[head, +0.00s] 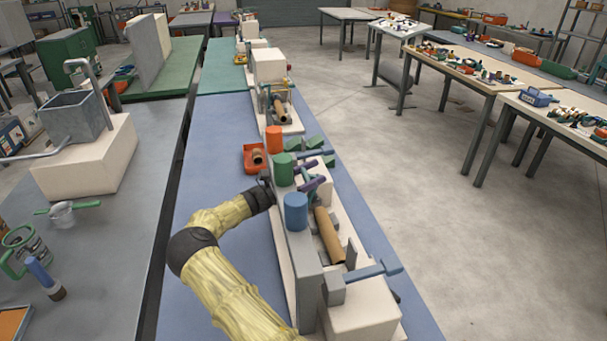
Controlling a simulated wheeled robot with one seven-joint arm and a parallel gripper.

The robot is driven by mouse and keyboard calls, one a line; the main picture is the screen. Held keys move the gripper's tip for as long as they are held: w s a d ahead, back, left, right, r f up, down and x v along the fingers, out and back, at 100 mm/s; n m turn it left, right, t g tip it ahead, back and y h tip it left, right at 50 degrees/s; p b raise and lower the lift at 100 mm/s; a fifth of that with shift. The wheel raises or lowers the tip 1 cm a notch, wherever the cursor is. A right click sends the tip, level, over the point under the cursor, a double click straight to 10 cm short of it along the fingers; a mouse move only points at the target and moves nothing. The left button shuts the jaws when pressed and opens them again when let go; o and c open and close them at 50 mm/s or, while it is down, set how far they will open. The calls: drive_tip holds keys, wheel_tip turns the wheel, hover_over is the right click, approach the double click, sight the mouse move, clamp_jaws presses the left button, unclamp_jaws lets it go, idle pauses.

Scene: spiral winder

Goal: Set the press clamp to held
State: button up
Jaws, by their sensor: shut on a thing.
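The spiral winder (308,276) stands on the blue mat, a long pale base with a grey upright plate. Red, green and blue (296,211) cylinders stand along the plate. A brown tube (329,234) lies along its right side. My gripper (266,184) is at the plate's left side by the green cylinder. Its fingertips and what they are shut on are mostly hidden.
A red bin (256,157) sits beside the winder's far left. A grey hopper on a pale block (84,152) stands on the left bench, with a small pot (63,214) and tools nearby. Cluttered tables (470,68) line the right. The floor between is clear.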

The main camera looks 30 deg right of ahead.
drive_tip(key=shift+s+f, duration=0.1)
drive_tip(key=shift+f, duration=0.25)
drive_tip(key=o, duration=1.3)
drive_tip(key=shift+o, duration=0.4)
drive_tip(key=shift+r, duration=0.1)
drive_tip(key=b+v, duration=0.3)
drive_tip(key=v, duration=1.4)
drive_tip(key=shift+a+b, duration=0.25)
drive_tip(key=shift+b, duration=0.05)
